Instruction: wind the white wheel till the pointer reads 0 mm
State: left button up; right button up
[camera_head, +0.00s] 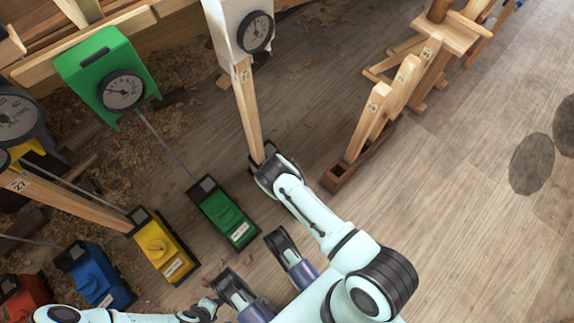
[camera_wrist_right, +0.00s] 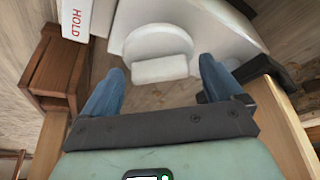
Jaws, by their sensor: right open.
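The white box (camera_head: 230,25) at the top of the head view carries a round dial (camera_head: 255,32); its figures and pointer are too small to read. In the right wrist view a white round wheel (camera_wrist_right: 158,40) with a blocky white grip (camera_wrist_right: 160,69) sits on a white housing (camera_wrist_right: 225,30). My right gripper (camera_wrist_right: 160,88) is open, its blue fingers on either side of the grip and apart from it. In the head view my right arm hides this gripper and the wheel. A dark end of my left arm (camera_head: 204,309) shows at the bottom; its jaws are unclear.
A green dial box (camera_head: 95,70) stands left of the white one. Green (camera_head: 222,212), yellow (camera_head: 160,248) and blue (camera_head: 97,275) units stand on the floor. A wooden stand (camera_head: 375,118) is right of my arm. A white HOLD label (camera_wrist_right: 76,18) is near the wheel.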

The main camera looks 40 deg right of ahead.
jog(key=c, duration=1.1)
jog(key=shift+o, duration=0.3)
jog(key=shift+n, duration=0.3)
jog(key=o, duration=1)
jog(key=shift+o, duration=0.2)
jog(key=shift+r, duration=0.1)
